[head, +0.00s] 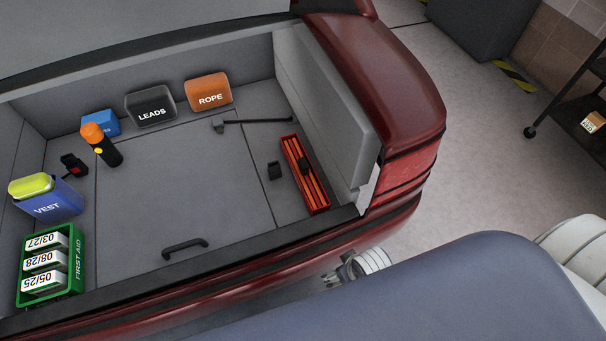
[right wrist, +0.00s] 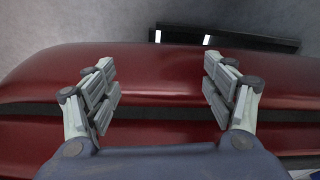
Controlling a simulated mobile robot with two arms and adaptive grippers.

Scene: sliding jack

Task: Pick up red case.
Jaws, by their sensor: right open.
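The red case (head: 317,205) is a long, narrow red box with orange-red strips inside and a small black part near its middle. It lies in the car's cargo bed at the right side, close to the side wall. My right gripper (head: 342,275) is outside the car, in front of the rear bumper and below the case in the head view. In the right wrist view the right gripper (right wrist: 161,82) has its fingers wide apart with nothing between them. The case is not seen in that view. My left gripper is not in view.
The bed's rear sill (head: 250,237) and red bumper (right wrist: 170,62) lie between my right gripper and the case. The middle of the bed floor is clear.

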